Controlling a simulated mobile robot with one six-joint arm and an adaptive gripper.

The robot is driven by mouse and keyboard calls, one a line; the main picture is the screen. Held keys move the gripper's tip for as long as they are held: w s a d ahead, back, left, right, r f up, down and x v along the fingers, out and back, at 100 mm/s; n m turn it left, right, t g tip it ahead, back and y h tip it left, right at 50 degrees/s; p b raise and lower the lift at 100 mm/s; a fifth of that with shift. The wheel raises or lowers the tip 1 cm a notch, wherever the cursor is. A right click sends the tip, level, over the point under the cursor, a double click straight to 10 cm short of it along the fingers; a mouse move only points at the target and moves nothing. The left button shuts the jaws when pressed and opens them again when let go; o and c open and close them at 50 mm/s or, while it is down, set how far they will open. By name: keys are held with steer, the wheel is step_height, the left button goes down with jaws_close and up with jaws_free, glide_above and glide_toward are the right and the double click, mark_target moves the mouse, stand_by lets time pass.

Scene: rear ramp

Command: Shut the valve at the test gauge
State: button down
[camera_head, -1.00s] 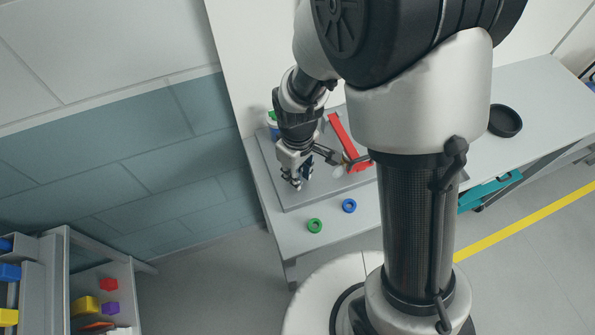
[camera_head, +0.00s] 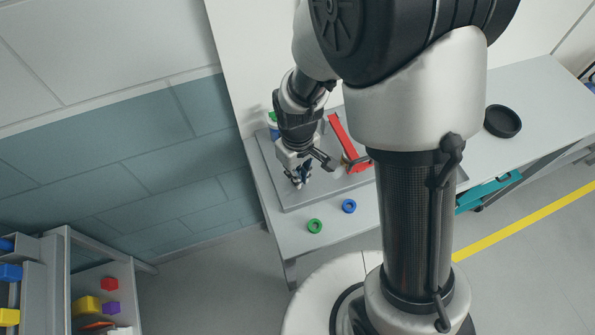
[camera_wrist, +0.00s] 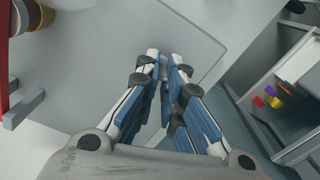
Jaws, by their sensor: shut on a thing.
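My gripper (camera_head: 301,178) hangs low over the left part of the grey board on the bench. In the wrist view its blue-padded fingers (camera_wrist: 166,62) are close together, shut on a narrow thing that they mostly hide; I cannot tell whether it is the valve. A red bar (camera_head: 344,138) lies to the right of the gripper in the head view, apart from it. A small pale round thing (camera_head: 341,171), possibly the test gauge, is beside the bar's lower end. No valve shows clearly.
The grey board (camera_head: 290,200) lies on the bench. A green ring (camera_head: 314,226) and a blue ring (camera_head: 349,206) lie at its front. A black round dish (camera_head: 503,121) is at the right. A shelf with coloured blocks (camera_head: 109,284) stands lower left.

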steer(key=shift+m+p, duration=0.3)
steer(key=shift+m, duration=1.5)
steer(key=shift+w, duration=0.1)
